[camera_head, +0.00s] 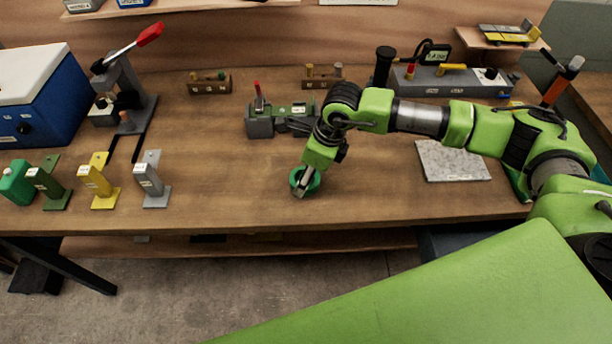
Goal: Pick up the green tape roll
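The green tape roll (314,183) is on the wooden workbench near the front edge, around the middle of the view. It shows as a dark green ring, partly hidden by my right gripper. My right gripper (302,187) comes down over the roll from above, with its grey fingers at the roll's left and front part. The fingers are small here, and I cannot tell whether they are closed on the roll. My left gripper is not in view.
Green (52,186), yellow (99,183) and grey (151,181) brackets stand at the front left. A grey vise-like tool (260,124) sits behind the roll. A stone-grey plate (452,161) lies right. The bench between the grey bracket and roll is clear.

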